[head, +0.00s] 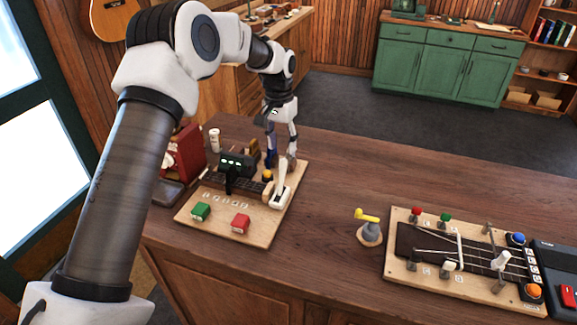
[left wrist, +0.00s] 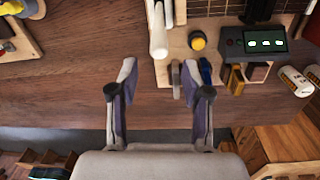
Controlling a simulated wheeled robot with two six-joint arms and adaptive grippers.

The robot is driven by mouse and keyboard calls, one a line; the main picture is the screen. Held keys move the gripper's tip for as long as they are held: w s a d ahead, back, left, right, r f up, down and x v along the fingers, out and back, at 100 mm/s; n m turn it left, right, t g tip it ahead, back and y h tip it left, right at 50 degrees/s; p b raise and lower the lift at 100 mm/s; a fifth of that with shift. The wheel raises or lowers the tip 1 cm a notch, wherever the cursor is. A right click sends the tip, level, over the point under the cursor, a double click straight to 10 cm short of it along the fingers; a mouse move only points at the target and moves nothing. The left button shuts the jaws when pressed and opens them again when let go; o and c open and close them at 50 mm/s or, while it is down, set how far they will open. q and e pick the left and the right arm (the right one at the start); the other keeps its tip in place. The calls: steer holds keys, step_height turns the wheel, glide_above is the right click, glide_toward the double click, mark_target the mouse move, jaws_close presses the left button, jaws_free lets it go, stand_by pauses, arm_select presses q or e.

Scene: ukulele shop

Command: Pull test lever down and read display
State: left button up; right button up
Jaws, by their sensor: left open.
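A wooden test board (head: 222,222) lies on the left part of the workbench. A white lever (head: 282,177) stands upright at its right side; it also shows in the left wrist view (left wrist: 158,36). A dark display box (head: 237,161) stands at the board's back; its screen (left wrist: 266,43) shows a few pale green marks, too small to read. My left gripper (head: 281,161) points down just behind the lever. In the left wrist view (left wrist: 160,70) its fingers are spread, with the lever beyond the tips, apparently apart. My right gripper is out of view.
On the board are a green button (head: 201,211), a red button (head: 241,222) and a yellow-orange knob (left wrist: 198,41). A grey stand with a yellow handle (head: 367,215) is to the right, then a second board (head: 401,267). Bare bench lies between them.

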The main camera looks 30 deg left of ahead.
mark_target(283, 159)
arm_select(q)
steer(key=f+p, duration=0.2)
steer(key=f, duration=0.5)
steer(key=shift+d, duration=0.2)
steer(key=shift+s, duration=0.1)
jaws_close()
